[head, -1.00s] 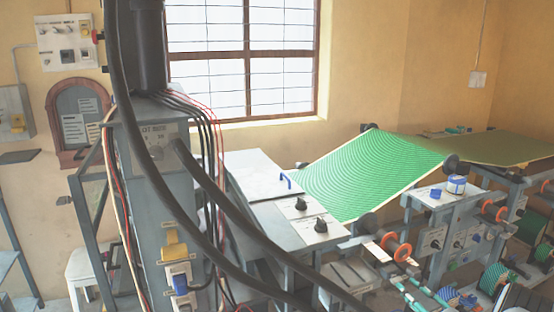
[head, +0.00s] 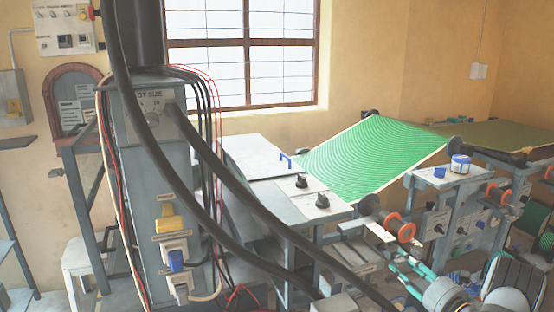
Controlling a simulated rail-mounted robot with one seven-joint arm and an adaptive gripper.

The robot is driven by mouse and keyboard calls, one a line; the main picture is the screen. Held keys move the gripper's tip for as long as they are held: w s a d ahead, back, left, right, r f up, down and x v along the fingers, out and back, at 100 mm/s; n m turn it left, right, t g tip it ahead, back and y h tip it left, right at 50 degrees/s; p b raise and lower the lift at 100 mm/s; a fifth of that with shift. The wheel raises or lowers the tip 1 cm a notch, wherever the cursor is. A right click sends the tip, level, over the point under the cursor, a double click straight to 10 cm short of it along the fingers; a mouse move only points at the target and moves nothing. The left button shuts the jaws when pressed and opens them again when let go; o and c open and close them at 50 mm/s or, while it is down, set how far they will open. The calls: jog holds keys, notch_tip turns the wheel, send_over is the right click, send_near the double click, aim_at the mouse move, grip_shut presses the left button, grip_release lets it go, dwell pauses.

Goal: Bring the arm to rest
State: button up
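Part of what looks like my arm, a grey rounded link (head: 445,296), shows at the bottom right edge in the head view. A dark and pale curved part (head: 512,282) is beside it, cut off by the frame edge. I cannot make out my gripper or its fingers, so what it holds, if anything, is hidden.
A green striped sheet (head: 372,158) slopes over the press. A grey control cabinet (head: 160,190) with thick black cables stands at left. A grey table with black knobs (head: 300,203) is in the middle.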

jog(key=n+b, duration=0.5)
jog(key=n, duration=0.5)
jog(key=shift+f+b, duration=0.2)
jog(key=shift+b, duration=0.2)
jog(key=shift+a, duration=0.1)
